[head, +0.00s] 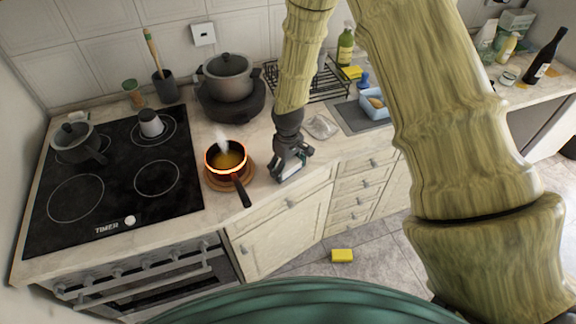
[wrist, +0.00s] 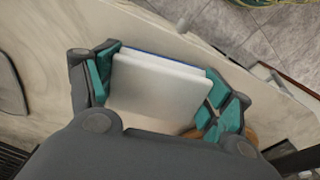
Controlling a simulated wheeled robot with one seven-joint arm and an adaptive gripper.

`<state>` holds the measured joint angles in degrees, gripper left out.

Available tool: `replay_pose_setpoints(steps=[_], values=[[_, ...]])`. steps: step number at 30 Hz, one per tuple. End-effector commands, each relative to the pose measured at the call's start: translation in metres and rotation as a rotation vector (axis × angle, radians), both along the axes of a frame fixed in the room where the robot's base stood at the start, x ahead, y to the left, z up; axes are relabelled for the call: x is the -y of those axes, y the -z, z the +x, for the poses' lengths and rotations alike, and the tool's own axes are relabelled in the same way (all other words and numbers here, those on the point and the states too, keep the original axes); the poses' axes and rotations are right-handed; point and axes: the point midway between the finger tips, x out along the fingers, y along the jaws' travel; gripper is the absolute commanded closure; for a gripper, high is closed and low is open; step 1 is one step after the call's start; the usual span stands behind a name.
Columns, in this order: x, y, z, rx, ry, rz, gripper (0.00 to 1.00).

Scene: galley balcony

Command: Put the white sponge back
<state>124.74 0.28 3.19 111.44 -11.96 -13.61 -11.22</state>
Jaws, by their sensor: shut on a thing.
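My gripper (head: 290,160) is at the counter's front edge, to the right of the small pan. It is shut on the white sponge (head: 289,174), mostly hidden by the fingers in the head view. In the wrist view the white sponge (wrist: 160,92) is a pale block with a thin blue edge, between the teal finger pads of my gripper (wrist: 158,90). I cannot tell whether it touches the counter.
A steaming pan (head: 228,160) with a glowing rim stands close left on a round wooden board. A grey cloth-like item (head: 321,126), a blue tub (head: 373,106) and a wire rack (head: 320,84) lie behind and right. A yellow sponge (head: 342,256) is on the floor.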

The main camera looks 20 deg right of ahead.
Motion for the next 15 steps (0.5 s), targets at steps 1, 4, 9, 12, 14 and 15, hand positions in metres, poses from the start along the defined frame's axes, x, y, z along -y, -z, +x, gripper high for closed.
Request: replay_pose_setpoints(steps=[1, 4, 9, 12, 14, 15], values=[[0.0, 0.0001, 0.0, 0.0, 0.0, 0.0, 0.56], [0.0, 0.0003, 0.0, 0.0, 0.0, 0.0, 0.56], [0.0, 0.0034, -0.0001, 0.0, 0.0, 0.0, 0.19], [0.0, 0.0028, -0.0001, 0.0, 0.0, 0.0, 0.01], [0.0, 0.0028, -0.0001, 0.0, 0.0, 0.0, 0.0], [0.0, 0.0028, -0.0001, 0.0, 0.0, 0.0, 0.0]])
